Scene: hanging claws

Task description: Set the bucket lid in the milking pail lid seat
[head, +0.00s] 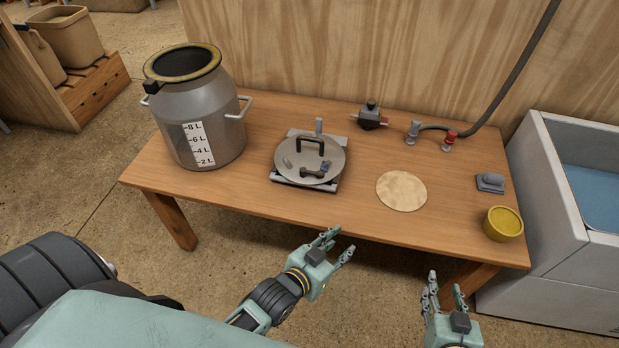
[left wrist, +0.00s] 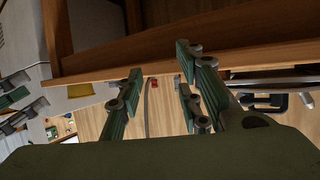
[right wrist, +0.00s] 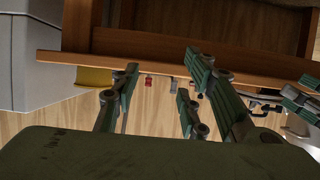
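The bucket lid (head: 326,159) is a round grey metal disc with a dark handle on top. My left gripper (head: 339,246) is open and empty in front of the table's front edge, below the lid. My right gripper (head: 444,285) is open and empty, further right, also in front of the edge. Neither touches anything.
On the wooden table (head: 270,112) are a pale round disc (head: 402,191), a yellow bowl (head: 503,224), a small grey block (head: 490,182), a dark valve piece (head: 371,115) and hose fittings (head: 449,140). A grey basin (head: 545,200) stands right. A wooden wall rises behind.

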